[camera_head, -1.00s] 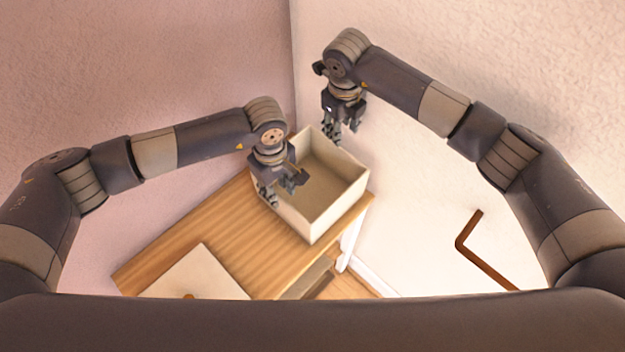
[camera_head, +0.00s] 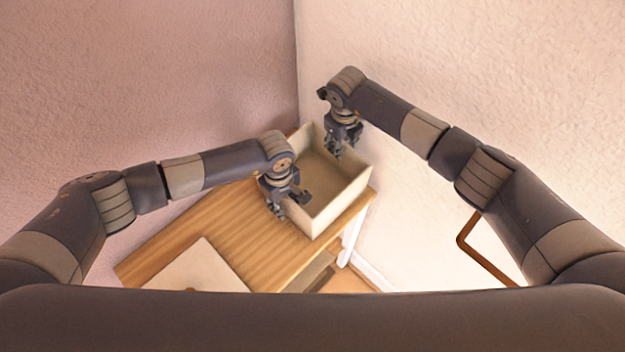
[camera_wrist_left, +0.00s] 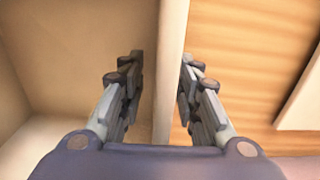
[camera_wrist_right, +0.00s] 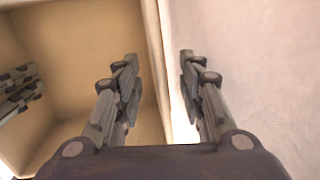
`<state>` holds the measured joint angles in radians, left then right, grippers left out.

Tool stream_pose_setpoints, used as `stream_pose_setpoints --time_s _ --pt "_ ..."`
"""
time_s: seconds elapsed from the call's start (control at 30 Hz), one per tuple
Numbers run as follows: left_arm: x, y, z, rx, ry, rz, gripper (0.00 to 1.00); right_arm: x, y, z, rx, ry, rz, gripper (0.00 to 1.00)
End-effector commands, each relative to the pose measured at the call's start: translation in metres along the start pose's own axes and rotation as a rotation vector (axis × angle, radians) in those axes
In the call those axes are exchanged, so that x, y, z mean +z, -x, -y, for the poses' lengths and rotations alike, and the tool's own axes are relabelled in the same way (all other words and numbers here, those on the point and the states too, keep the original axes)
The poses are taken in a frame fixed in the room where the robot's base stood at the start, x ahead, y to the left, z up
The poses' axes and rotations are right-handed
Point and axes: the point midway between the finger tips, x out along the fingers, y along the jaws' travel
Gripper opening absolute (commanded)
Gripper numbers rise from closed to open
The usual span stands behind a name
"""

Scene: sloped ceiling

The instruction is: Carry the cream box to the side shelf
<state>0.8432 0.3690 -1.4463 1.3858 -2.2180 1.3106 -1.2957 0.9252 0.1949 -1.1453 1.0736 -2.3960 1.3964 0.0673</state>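The cream box (camera_head: 347,203), open at the top and empty, stands on the wooden table near the corner of the room. My left gripper (camera_head: 290,207) is open over the box's near left wall; in the left wrist view that wall (camera_wrist_left: 170,70) runs between the two fingers (camera_wrist_left: 160,90), with a gap on each side. My right gripper (camera_head: 340,147) is open at the opposite wall; in the right wrist view the wall's rim (camera_wrist_right: 156,50) lies between the fingers (camera_wrist_right: 158,80), nearer the left one. The side shelf cannot be made out.
The wooden table (camera_head: 190,232) has bare room left of the box. A pale flat panel (camera_head: 200,272) lies on its near left part. Walls rise close behind and to the right. A brown bent bar (camera_head: 480,252) is at the right, partly behind my right arm.

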Motion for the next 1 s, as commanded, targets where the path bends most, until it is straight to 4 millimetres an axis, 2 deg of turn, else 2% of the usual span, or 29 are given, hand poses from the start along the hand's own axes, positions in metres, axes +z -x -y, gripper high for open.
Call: stream_pose_setpoints --time_s 0.37,0.5,0.53,1.0 --pt "0.0001 -0.0053 0.0002 0.000 0.000 -0.001 0.31 0.0000 -0.0051 0.0003 -0.001 0.001 0.001 0.36" --pt "0.0000 -0.0052 0.0002 0.000 0.000 0.000 0.01 -0.0001 -0.0051 0.0003 -0.001 0.000 0.000 0.07" --pt "0.0000 -0.0052 0.0002 0.000 0.000 0.000 0.00 -0.0001 -0.0050 0.0003 -0.001 0.000 0.000 0.00" --pt "0.0004 -0.0022 -0.0008 0.002 0.002 0.000 0.00 0.0009 -0.0023 0.0015 -0.002 -0.005 0.002 0.00"
